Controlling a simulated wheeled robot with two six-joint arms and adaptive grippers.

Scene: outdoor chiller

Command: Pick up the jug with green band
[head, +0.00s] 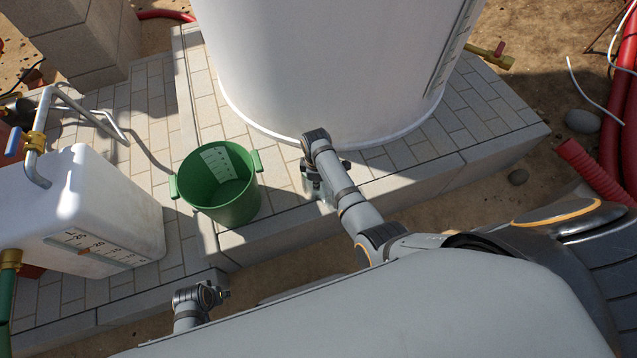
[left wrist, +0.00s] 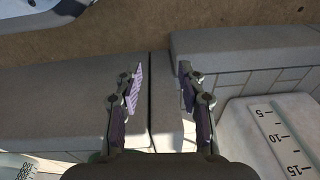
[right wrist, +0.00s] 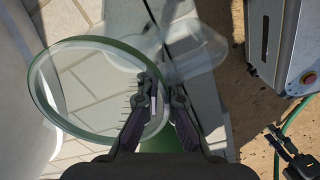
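The jug with green band (right wrist: 82,125) is clear, with a green ring around its rim, and fills the left half of the right wrist view. Paving shows through it. In the head view only a pale sliver of it (head: 328,205) shows below my right gripper (head: 318,182). In the right wrist view the fingers of that gripper (right wrist: 165,82) are drawn close together at the jug's side, apparently shut on it. The exact grip is hard to see, and I cannot tell whether the jug is lifted. My left gripper (left wrist: 160,85) is open and empty, low at the lower left in the head view (head: 224,293).
A green bucket (head: 245,207) stands left of my right gripper on the paving. A large white tank (head: 320,60) rises behind. A white container with a scale (head: 90,195) stands at left below a tap. Red hoses and stones lie at right.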

